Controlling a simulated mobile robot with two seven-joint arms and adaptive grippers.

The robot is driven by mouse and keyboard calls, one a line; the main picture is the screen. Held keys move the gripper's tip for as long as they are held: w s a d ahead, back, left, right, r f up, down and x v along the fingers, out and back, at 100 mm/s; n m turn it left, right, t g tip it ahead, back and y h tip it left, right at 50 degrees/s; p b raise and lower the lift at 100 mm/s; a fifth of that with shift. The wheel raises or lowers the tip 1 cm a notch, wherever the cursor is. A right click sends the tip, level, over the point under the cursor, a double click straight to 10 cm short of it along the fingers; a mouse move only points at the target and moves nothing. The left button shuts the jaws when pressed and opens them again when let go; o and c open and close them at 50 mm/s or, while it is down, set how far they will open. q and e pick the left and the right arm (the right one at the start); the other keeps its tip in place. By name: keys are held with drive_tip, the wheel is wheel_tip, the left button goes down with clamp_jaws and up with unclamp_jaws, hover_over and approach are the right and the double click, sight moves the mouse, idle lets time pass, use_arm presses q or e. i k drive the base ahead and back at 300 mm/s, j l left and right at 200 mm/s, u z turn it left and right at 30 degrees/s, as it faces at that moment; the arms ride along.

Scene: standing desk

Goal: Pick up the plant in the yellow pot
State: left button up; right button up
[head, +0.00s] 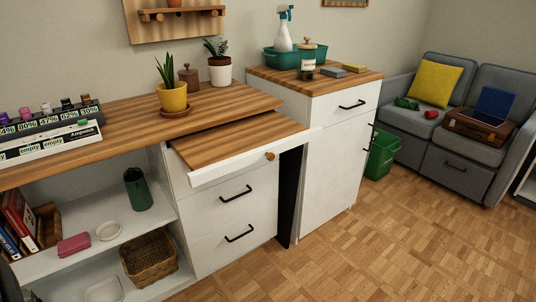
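The plant in the yellow pot (172,97) stands upright on the wooden desk top, on a small brown saucer (178,112). Its green pointed leaves (166,70) rise above the rim. A brown lidded wooden jar (189,76) is close behind it to the right. A second plant, in a white pot (220,71), stands further right. Neither of my grippers shows in the head view.
A pulled-out wooden board (238,140) juts out in front of the desk top (230,104). A labelled rack (52,136) stands at the left. A higher cabinet (337,140) at the right carries a green caddy (279,59) with a spray bottle (283,32). Parquet floor (390,225) in front is clear.

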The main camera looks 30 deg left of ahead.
sight(172, 93)
drive_tip(key=u, duration=1.6)
drive_tip(key=i+l, duration=0.45)
drive_tip(key=l, duration=0.3)
drive_tip(key=u, duration=0.05)
